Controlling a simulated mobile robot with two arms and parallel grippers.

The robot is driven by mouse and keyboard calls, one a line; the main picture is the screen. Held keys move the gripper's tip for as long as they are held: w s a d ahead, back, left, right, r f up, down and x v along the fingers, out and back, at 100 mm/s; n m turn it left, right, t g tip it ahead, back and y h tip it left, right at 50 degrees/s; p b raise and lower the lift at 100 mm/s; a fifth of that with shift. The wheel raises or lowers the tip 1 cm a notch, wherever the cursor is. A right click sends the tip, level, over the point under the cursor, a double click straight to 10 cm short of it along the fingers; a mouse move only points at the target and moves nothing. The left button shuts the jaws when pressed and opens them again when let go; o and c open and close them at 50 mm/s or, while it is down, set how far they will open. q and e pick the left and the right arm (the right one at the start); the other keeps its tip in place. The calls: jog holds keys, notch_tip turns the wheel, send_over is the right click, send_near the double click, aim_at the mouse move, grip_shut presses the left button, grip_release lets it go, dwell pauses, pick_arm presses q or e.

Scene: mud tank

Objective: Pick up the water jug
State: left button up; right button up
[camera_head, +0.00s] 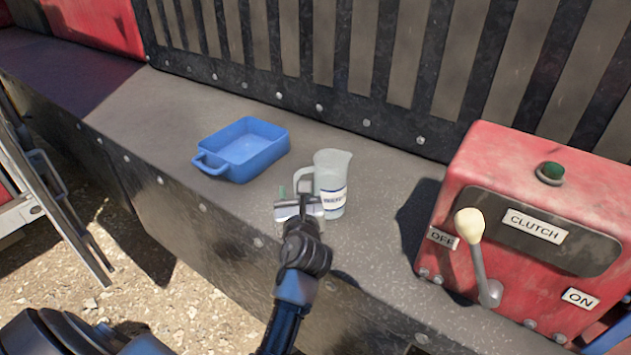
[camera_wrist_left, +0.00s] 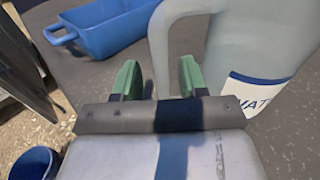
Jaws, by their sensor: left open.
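The water jug (camera_head: 333,172) is a translucent pale jug with a white and blue label, standing upright on the grey ledge. Its handle faces left in the head view. In the left wrist view the jug (camera_wrist_left: 262,50) fills the right side, its handle (camera_wrist_left: 160,45) just beyond the fingers. My left gripper (camera_head: 296,193) is at the handle side of the jug. Its green fingers (camera_wrist_left: 158,78) are open with nothing between them, and the handle's lower part lies just ahead of the gap. Whether a finger touches the handle I cannot tell. My right gripper is not in view.
A blue tray (camera_head: 243,150) with a handle sits on the ledge left of the jug. A red clutch box (camera_head: 530,225) with a lever (camera_head: 478,255) stands to the right. A slatted dark wall (camera_head: 330,60) rises behind.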

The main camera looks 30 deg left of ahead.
pick_arm(q)
jog(key=shift+w, duration=0.2)
jog(key=shift+s+d+r, duration=0.45)
jog(key=shift+s+d, duration=0.1)
jog(key=shift+d, duration=0.1)
jog(key=c, duration=0.3)
jog(key=shift+w+a+f, duration=0.1)
jog(key=shift+a, duration=0.05)
jog(key=c, duration=0.3)
jog(key=shift+a+f, duration=0.1)
grip_shut()
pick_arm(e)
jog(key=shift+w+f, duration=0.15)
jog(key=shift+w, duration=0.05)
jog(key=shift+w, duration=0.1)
